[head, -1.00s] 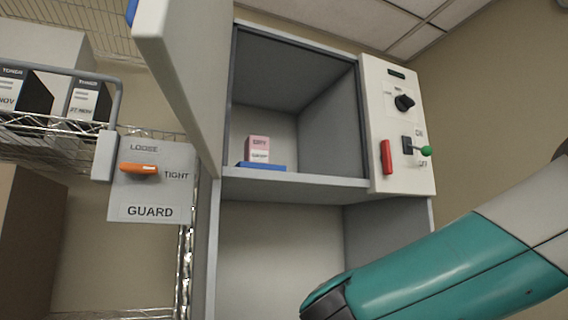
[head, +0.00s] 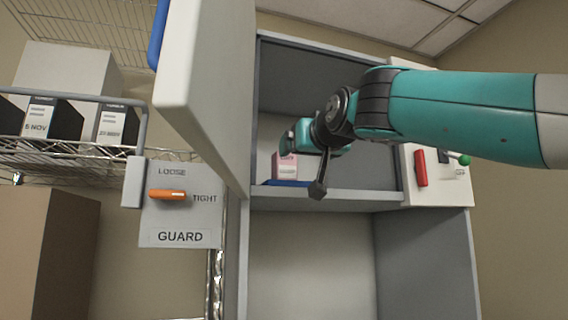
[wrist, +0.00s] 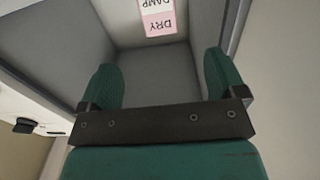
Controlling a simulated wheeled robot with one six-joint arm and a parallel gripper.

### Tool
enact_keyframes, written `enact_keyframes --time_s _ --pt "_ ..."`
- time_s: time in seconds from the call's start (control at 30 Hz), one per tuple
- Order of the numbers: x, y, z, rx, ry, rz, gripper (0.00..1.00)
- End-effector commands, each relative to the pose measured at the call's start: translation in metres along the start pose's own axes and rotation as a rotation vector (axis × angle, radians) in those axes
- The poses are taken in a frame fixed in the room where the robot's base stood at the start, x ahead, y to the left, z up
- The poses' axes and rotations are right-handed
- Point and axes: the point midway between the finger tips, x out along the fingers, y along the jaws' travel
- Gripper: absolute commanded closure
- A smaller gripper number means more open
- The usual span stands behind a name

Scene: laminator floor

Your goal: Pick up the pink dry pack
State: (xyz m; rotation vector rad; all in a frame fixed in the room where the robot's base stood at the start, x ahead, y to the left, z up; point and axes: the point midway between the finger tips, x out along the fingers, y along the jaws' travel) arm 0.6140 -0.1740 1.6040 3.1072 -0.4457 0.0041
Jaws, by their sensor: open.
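The pink dry pack (head: 284,168), a small box, stands on a blue pad (head: 288,184) on the shelf of the open cabinet. My arm partly covers it in the head view. In the wrist view the pack (wrist: 157,22) shows upside down at the top, with a pink part marked DRY and a white part marked DAMP. My gripper (wrist: 160,76) is open and empty, its two green fingers spread wide. The pack lies beyond the fingertips, between their lines, and is not touched. In the head view my gripper (head: 301,136) is at the compartment, mostly hidden by my wrist.
The cabinet door (head: 208,90) stands open on the left. A panel with a red handle (head: 420,168) and a green-knobbed switch flanks the compartment on the right. A GUARD sign (head: 180,237) with an orange lever (head: 167,194) hangs left. Compartment walls close in around my gripper.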

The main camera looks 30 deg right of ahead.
Motion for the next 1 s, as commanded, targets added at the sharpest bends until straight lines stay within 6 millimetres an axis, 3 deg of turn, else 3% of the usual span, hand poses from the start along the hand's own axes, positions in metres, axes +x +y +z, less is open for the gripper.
enact_keyframes --time_s 0.03,0.4,0.7,1.0 --pt "0.004 0.000 -0.009 -0.001 -0.004 0.000 0.11" --pt "0.035 0.000 -0.007 0.001 -0.007 -0.003 0.11" --pt "0.095 0.000 -0.002 0.002 -0.006 -0.004 0.11" --pt "0.118 0.001 -0.001 0.002 -0.006 -0.004 0.11"
